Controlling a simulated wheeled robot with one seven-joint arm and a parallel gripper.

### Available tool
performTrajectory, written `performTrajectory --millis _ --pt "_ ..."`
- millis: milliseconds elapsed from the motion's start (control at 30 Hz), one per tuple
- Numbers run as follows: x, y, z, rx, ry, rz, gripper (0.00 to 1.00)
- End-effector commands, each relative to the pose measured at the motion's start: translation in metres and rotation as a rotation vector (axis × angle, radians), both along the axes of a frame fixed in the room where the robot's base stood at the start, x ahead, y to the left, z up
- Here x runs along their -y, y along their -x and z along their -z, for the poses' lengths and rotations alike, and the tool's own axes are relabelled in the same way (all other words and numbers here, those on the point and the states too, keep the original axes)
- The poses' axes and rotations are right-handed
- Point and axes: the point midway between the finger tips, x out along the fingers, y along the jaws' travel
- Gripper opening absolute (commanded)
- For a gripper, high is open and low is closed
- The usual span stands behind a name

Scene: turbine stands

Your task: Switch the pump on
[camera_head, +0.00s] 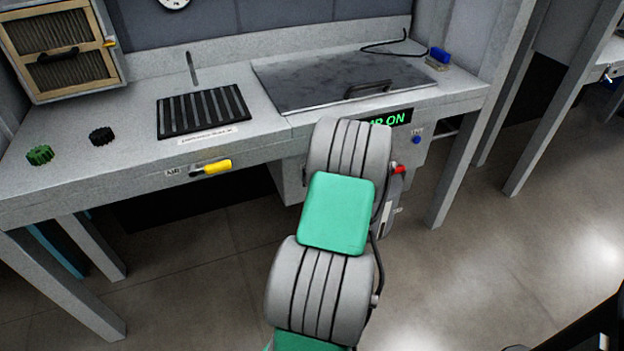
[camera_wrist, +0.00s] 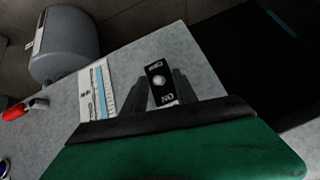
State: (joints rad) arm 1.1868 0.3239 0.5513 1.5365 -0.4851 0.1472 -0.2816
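A black switch plate (camera_wrist: 155,67), marked ON at one end and OFF at the other, shows in the wrist view with a pale round toggle (camera_wrist: 159,81) in its middle. My gripper (camera_wrist: 161,78) has its dark fingers apart at either side of the plate, with nothing held between them. I cannot tell whether they touch the switch. In the head view a black display (camera_head: 398,117) on the bench front shows green lettering ending in "P ON"; my arm hides its left part. My arm also hides the switch and gripper there.
A red handle (camera_head: 400,169) and blue button (camera_head: 416,140) sit on the panel beside my arm. A white strip with a blue bar (camera_wrist: 99,91) and a grey cylinder (camera_wrist: 65,45) are near the switch. A yellow air handle (camera_head: 213,168) projects from the bench front.

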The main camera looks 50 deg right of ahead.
Motion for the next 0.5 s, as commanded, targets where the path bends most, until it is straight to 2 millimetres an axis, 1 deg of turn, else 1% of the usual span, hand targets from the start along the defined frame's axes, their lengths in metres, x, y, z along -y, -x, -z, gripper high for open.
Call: performTrajectory --millis 133,300,400,500 --pt "-0.005 0.013 -0.02 0.001 0.003 0.002 0.34" --pt "-0.014 0.035 -0.046 0.001 0.002 0.004 0.34" --pt "-0.018 0.042 -0.055 0.002 0.002 0.001 0.34" --pt "-0.02 0.044 -0.058 0.001 0.001 0.0 0.34"
